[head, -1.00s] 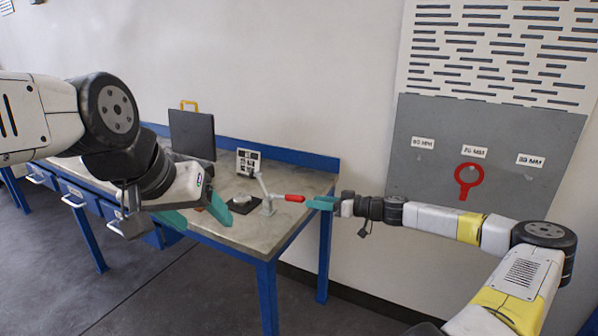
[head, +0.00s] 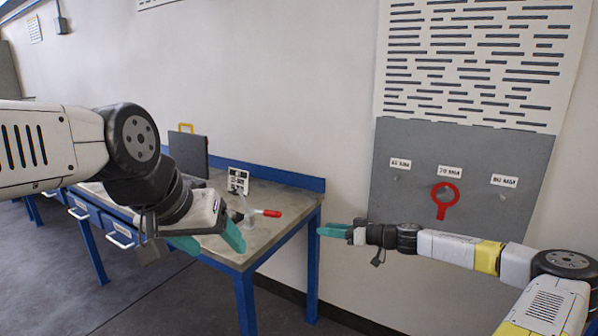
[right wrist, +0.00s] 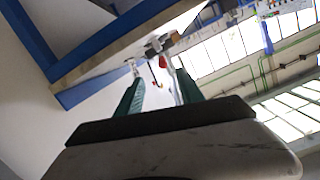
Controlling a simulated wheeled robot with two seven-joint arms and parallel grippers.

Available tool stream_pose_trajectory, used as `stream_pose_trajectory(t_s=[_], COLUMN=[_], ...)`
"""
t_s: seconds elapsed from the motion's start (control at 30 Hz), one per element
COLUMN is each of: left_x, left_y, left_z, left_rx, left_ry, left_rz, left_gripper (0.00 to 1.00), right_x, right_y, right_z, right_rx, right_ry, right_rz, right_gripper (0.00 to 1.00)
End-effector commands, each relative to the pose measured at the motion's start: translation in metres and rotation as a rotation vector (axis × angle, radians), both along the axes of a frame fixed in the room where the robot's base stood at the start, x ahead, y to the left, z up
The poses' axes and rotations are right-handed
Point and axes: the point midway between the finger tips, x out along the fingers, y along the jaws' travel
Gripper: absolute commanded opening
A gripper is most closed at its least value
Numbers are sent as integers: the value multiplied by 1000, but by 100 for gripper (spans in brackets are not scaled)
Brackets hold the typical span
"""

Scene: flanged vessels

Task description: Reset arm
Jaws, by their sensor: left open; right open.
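My left gripper (head: 212,240) has teal fingers spread open. It is in front of the workbench's near edge in the head view and partly hides the bench top. My right gripper (head: 330,230) is to the right of the bench corner, apart from it, with nothing held. In the right wrist view its teal fingers (right wrist: 160,92) are spread with a gap between them. A toggle clamp with a red handle (head: 268,213) stands on the bench near its right end. The red handle also shows beyond the fingers in the right wrist view (right wrist: 162,62).
The workbench (head: 285,199) has blue legs and drawers. A dark upright panel (head: 188,153) with a yellow handle and a small white-and-black card (head: 238,180) stand on it. A red ring tool (head: 445,198) hangs on the grey wall board (head: 400,210). The floor at left is clear.

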Motion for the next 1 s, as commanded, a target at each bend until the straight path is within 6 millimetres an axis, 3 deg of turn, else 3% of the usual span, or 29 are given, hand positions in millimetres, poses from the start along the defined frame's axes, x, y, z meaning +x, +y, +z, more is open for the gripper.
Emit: stream_pose_trajectory(t_s=[0.33, 0.57, 0.8, 1.0], left_x=[0, 0, 0, 0], left_y=[0, 0, 0, 0], left_z=[0, 0, 0, 0], left_rx=[-1, -1, -1, -1], left_ry=[0, 0, 0, 0], left_rz=[1, 1, 1, 1], left_gripper=[67, 67, 67, 67], right_x=[-24, -54, -105, -152], right_y=[32, 58, 75, 62], right_z=[-2, -7, -9, 7], right_rx=[-88, -204, -428, -663], right_ry=[66, 152, 300, 446], right_rz=[95, 181, 261, 221], right_gripper=[45, 45, 45, 45])
